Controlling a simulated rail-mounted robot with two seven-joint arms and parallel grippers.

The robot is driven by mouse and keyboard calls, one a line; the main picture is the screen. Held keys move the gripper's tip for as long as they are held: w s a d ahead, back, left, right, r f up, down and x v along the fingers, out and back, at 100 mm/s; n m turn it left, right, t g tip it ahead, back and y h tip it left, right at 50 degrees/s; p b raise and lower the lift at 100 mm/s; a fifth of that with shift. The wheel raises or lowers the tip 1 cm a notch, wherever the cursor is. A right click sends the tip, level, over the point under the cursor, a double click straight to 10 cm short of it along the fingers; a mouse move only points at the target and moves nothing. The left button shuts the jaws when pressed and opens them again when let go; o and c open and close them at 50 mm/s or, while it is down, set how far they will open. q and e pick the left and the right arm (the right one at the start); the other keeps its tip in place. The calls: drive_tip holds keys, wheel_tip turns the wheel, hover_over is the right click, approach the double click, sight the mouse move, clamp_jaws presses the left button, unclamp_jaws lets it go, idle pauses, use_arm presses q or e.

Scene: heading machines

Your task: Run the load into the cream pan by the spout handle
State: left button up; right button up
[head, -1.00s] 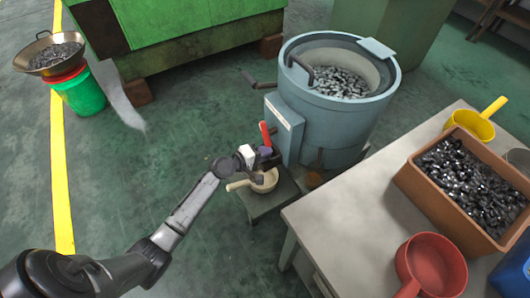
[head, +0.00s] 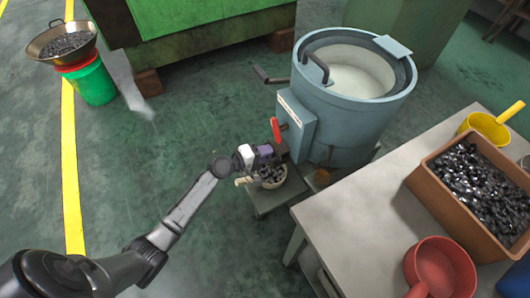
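The blue-grey tub (head: 345,112) stands at the upper middle, and its pale inside looks empty. A red spout handle (head: 277,130) sticks up beside the box on its near left side. The cream pan (head: 243,181) is on a low stand below the spout, its handle pointing left. Dark metal pieces (head: 271,176) lie in the pan. My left gripper (head: 264,155) is at the spout, just below and left of the red handle, and partly covers the pan. Its fingers are too small and crowded to read. My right gripper is out of view.
A pale table (head: 345,205) at right holds a brown crate (head: 430,195) of dark pieces, a red pan (head: 440,268) and a yellow scoop (head: 485,125). A wide metal pan (head: 40,50) rests on a green bucket (head: 95,88) at far left. Floor between is clear.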

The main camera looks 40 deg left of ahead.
use_arm(q)
drive_tip(key=p+v, duration=0.3)
drive_tip(key=v, duration=1)
drive_tip(key=shift+s+a, duration=0.2)
drive_tip(key=shift+s, duration=0.15)
